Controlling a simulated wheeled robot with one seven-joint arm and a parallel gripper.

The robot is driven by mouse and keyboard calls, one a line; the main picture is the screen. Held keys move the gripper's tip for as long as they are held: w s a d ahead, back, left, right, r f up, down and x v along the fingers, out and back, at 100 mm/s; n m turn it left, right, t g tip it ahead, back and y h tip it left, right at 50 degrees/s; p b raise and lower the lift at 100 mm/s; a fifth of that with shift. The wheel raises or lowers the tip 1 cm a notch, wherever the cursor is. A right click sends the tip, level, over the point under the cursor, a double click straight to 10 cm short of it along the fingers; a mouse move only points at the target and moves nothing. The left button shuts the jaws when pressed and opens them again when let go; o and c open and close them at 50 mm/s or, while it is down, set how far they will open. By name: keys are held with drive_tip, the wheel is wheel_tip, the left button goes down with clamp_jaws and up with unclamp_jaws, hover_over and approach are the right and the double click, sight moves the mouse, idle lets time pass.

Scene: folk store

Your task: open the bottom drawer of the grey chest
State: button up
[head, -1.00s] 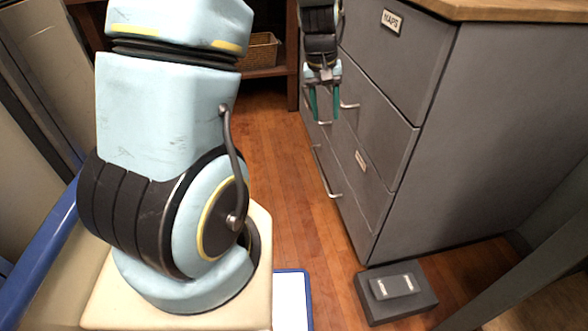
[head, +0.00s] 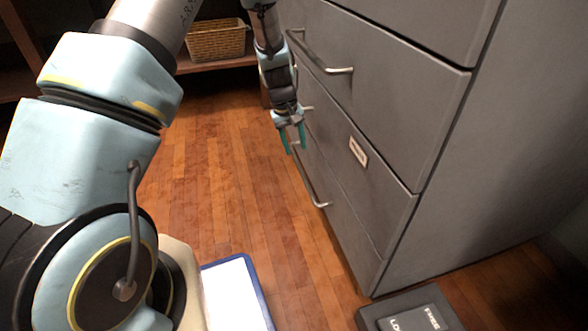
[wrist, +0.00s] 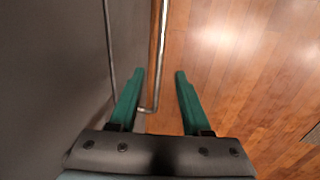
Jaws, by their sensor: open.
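The grey chest (head: 490,170) stands at the right in the head view, its drawer fronts facing left. A long metal handle (head: 312,188) runs along its lowest visible drawer front (head: 345,215). My gripper (head: 295,150), with two teal fingers, points down by the handle's far end. In the wrist view my gripper (wrist: 159,74) is open and empty. The drawer looks closed.
Higher on the chest is another handle (head: 325,62) and a small label (head: 358,151). A dark box (head: 410,312) lies on the floor by the chest's near corner. A wicker basket (head: 217,42) sits on a shelf behind.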

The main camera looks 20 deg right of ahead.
sight(301, 171)
drive_tip(key=f+b, duration=0.1)
drive_tip(key=f, duration=0.2)
drive_tip(key=d+f+b, duration=0.1)
drive_tip(key=f, duration=0.2)
drive_tip(key=f+b, duration=0.2)
drive_tip(key=f, duration=0.1)
drive_tip(key=shift+s+d+f, duration=0.2)
drive_tip(key=shift+d+f, duration=0.05)
drive_tip(key=shift+d, duration=0.15)
clamp_jaws()
idle(0.9)
